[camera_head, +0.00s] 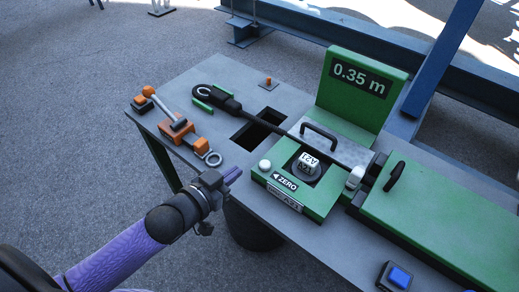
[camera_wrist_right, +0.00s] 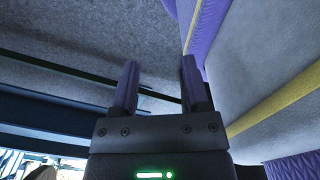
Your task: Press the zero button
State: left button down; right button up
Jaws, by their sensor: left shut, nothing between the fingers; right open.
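The zero button (camera_head: 265,165) is a small round white knob on the left corner of the green meter unit (camera_head: 327,199). A black label with an arrow and the word ZERO (camera_head: 286,183) sits beside it. The green display (camera_head: 361,78) behind reads 0.35 m. My left gripper (camera_head: 233,175) is shut and empty, just left of the zero button and apart from it, near the table's front edge. My right gripper (camera_wrist_right: 156,88) shows only in the right wrist view, open, with nothing between its fingers.
A rectangular hole (camera_head: 258,131) lies behind the button. A blue button (camera_head: 398,276) is at front right. A dark bin (camera_head: 250,229) stands below the edge.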

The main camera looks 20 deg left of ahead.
pick_arm(q)
jog(key=b, duration=0.4)
send_over(261, 172)
notch_tip(261, 172, down, 3)
jog(key=shift+s+r, duration=0.1)
notch_tip(261, 172, down, 3)
jog(key=shift+r+b, duration=0.15)
jog(key=shift+b, duration=0.4)
jog(key=shift+f, duration=0.5)
pick_arm(e)
notch_tip(261, 172, down, 6)
jog(key=s+d, duration=0.2)
jog(key=shift+r+g, duration=0.25)
jog(key=shift+g, duration=0.05)
